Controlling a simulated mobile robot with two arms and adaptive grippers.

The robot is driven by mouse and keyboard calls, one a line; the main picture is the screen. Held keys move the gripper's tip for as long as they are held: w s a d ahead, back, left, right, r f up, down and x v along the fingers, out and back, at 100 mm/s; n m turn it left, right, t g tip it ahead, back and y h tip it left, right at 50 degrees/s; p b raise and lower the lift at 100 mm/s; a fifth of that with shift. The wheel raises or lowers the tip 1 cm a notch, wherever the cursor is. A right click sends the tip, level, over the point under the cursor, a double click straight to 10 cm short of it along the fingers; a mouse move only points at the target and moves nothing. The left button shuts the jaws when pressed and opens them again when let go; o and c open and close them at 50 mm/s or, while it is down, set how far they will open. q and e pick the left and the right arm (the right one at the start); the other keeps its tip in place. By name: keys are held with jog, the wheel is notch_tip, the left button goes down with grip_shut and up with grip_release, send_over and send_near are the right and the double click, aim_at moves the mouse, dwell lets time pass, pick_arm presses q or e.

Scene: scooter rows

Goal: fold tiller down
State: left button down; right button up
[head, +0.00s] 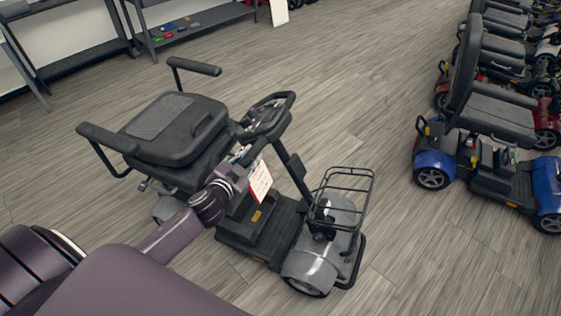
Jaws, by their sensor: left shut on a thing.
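A grey mobility scooter stands on the floor in the middle of the head view, with a black padded seat (170,128) and a grey front body (322,240). Its tiller (292,165) leans back toward the seat, and the handlebar loop (268,115) sits at the seat's front edge. My left gripper (240,165) is at the tiller just below the handlebar, shut on it; the exact contact is partly hidden by the gripper. A white tag (260,181) hangs beside the gripper. My right gripper is not in view.
A wire basket (343,195) is on the scooter's front. A blue scooter (480,160) and a row of others stand at the right. Dark shelves (190,30) line the back left. Wood-look floor (370,95) is clear between the grey scooter and the row.

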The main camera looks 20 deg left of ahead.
pick_arm(q)
jog(key=shift+n+h, duration=0.3)
jog(key=shift+n, duration=0.2)
jog(key=a+f+b, duration=0.1)
jog(key=a+f, duration=0.1)
jog(key=a, duration=0.1)
jog(key=a+f+b, duration=0.1)
jog(key=a+f, duration=0.1)
jog(key=a, duration=0.2)
jog(key=a+f+b, duration=0.1)
jog(key=a+f, duration=0.1)
jog(key=a, duration=0.1)
jog(key=shift+a+f+b, duration=0.35)
jog(key=shift+f+b, duration=0.05)
jog(key=c, duration=1.7)
grip_release()
jog(key=shift+s+d, duration=0.1)
jog(key=shift+s, duration=0.1)
jog(key=v, duration=1.1)
jog(key=shift+s+r, duration=0.15)
jog(key=shift+s, duration=0.25)
jog(key=shift+c, duration=0.5)
